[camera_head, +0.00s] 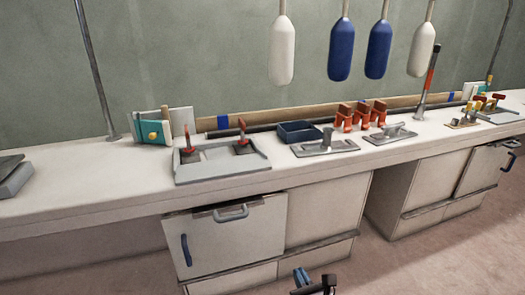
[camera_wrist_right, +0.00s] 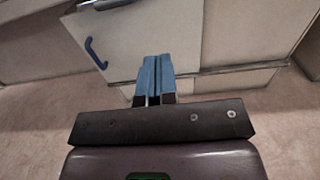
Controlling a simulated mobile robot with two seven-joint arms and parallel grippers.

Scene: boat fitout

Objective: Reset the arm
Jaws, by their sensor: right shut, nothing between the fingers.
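My right gripper (camera_head: 303,277) shows at the bottom edge of the head view, low in front of the cabinets. Its two blue fingers are together with nothing between them. In the right wrist view the shut fingers (camera_wrist_right: 155,75) point toward a white cabinet door with a blue handle (camera_wrist_right: 95,53), and appear apart from it. My left gripper is not in the head view.
A long white counter (camera_head: 90,192) carries a grey tray (camera_head: 222,160) with red-handled parts, a dark blue bin (camera_head: 299,131) and several red clamps (camera_head: 362,113). A cabinet door (camera_head: 228,238) below looks slightly ajar at its top. Blue and white fenders (camera_head: 342,50) hang above. The floor (camera_head: 420,262) is clear.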

